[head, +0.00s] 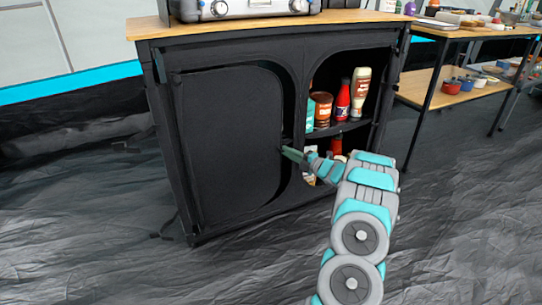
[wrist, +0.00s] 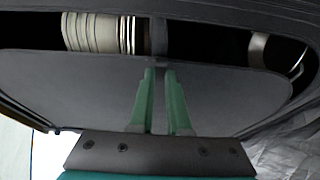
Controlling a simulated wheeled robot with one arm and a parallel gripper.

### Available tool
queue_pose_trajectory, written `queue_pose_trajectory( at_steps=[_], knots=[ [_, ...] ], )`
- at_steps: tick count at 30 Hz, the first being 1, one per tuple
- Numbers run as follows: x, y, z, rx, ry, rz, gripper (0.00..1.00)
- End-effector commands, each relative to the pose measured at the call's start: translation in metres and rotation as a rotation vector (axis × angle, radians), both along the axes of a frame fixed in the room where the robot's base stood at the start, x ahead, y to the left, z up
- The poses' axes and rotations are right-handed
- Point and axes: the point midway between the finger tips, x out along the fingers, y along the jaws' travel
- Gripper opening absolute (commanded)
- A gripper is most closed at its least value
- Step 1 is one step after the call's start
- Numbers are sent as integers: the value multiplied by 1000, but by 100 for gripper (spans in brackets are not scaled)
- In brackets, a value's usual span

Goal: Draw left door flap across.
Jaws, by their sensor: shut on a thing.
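The left door flap (head: 228,140) is a dark fabric panel with rounded corners on the front of the black cabinet. It lies over most of the left opening, with a dark gap along its right edge. My gripper (head: 291,153) is at the flap's right edge, about mid-height. In the wrist view the green fingers of my gripper (wrist: 160,78) are close together on the edge of the grey flap (wrist: 72,88). The fingertips meet the flap's rim, shut on it. Most of the compartment behind the flap is hidden.
Beyond the flap's edge, a stack of plates (wrist: 98,32) shows. The cabinet's right opening is uncovered, with a red bottle (head: 343,100) and a brown can (head: 321,108) on its shelf. A wooden-topped table (head: 470,32) stands at the right. The grey floor in front is clear.

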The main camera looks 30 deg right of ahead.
Motion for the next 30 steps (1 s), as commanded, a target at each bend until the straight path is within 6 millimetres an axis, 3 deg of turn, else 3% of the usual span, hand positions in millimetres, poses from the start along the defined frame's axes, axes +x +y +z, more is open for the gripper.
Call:
queue_pose_trajectory(
  at_steps=[4,12,30],
  knots=[
    [-4,-28,0,-1,2,-2,0],
    [-8,-57,-2,1,3,-1,0],
    [-10,-71,0,0,0,-9,0]
  ],
)
